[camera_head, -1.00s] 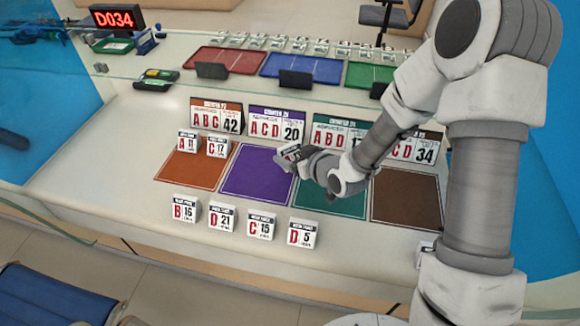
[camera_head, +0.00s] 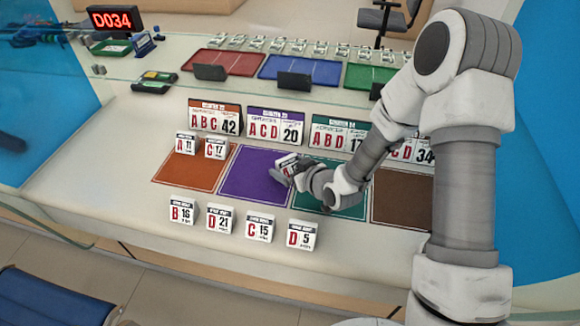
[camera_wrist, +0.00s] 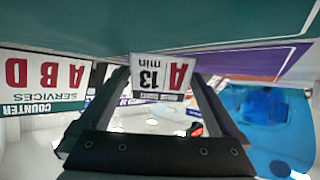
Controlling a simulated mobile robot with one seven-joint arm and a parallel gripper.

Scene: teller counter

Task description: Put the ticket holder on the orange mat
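My gripper (camera_head: 280,172) is shut on a white ticket holder (camera_head: 288,162) and holds it over the purple mat (camera_head: 248,184). In the wrist view the ticket holder (camera_wrist: 162,77) reads A 13 min, upside down, between the two fingers. The orange mat (camera_head: 190,172) lies to the left of the purple mat. Two ticket holders, A 11 (camera_head: 186,144) and C 17 (camera_head: 215,148), stand at its back edge. Whether the held ticket holder touches the purple mat is hard to tell.
Ticket holders B 16 (camera_head: 183,210), D 21 (camera_head: 220,217), C 15 (camera_head: 259,227) and D 5 (camera_head: 302,236) stand in front of the mats. Counter signs, including ABC 42 (camera_head: 214,117), stand behind. The front of the orange mat is clear.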

